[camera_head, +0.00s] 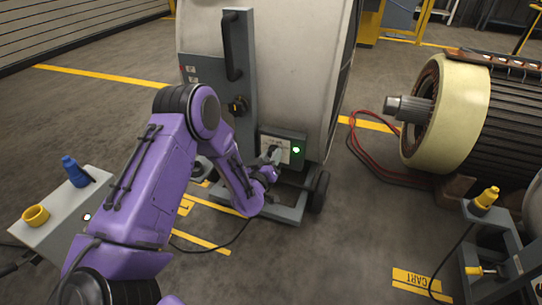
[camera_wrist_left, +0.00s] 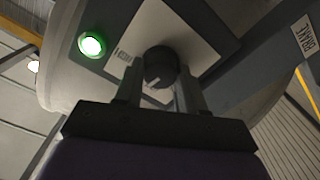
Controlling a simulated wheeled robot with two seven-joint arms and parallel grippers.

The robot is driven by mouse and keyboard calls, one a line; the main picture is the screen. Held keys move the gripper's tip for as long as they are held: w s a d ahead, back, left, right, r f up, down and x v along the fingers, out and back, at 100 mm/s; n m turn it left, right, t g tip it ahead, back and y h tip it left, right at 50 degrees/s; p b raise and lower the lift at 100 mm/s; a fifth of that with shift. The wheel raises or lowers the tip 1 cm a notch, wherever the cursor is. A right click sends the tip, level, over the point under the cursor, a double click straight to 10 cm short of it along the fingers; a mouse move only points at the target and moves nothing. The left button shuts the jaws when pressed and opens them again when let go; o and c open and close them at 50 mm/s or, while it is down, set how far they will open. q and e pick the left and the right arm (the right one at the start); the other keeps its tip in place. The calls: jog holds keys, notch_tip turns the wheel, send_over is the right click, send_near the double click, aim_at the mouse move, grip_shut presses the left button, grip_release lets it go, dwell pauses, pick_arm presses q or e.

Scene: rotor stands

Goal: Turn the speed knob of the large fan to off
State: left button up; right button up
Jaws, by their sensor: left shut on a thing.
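The large fan (camera_head: 292,60) is a big pale drum on a grey wheeled frame. Low on it is a control panel (camera_head: 294,138) with a pale plate and a lit green lamp (camera_head: 296,150). In the left wrist view the speed knob (camera_wrist_left: 160,66) is round and black with a light mark, on the pale plate (camera_wrist_left: 196,38), and the green lamp (camera_wrist_left: 91,45) glows beside it. My left gripper (camera_head: 272,154) reaches the panel and is shut on the knob; its two fingers (camera_wrist_left: 160,88) stand either side of it. The knob's setting cannot be read. My right gripper is not in view.
A grey box (camera_head: 55,218) with blue and yellow plugs stands at left. A large rotor (camera_head: 440,110) lies at right, with red and black cables (camera_head: 362,150) on the floor. A grey stand (camera_head: 488,235) is at lower right.

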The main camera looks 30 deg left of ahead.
pick_arm(q)
jog(key=shift+f+n+p, duration=0.2)
jog(key=shift+n+p, duration=0.5)
jog(key=shift+n, duration=6.5)
jog(key=o, duration=1.1)
jog(key=shift+c, duration=0.2)
jog(key=p+v, duration=0.1)
jog(key=v, duration=0.9)
jog(key=shift+s+p, duration=0.25)
jog(key=shift+p, duration=0.15)
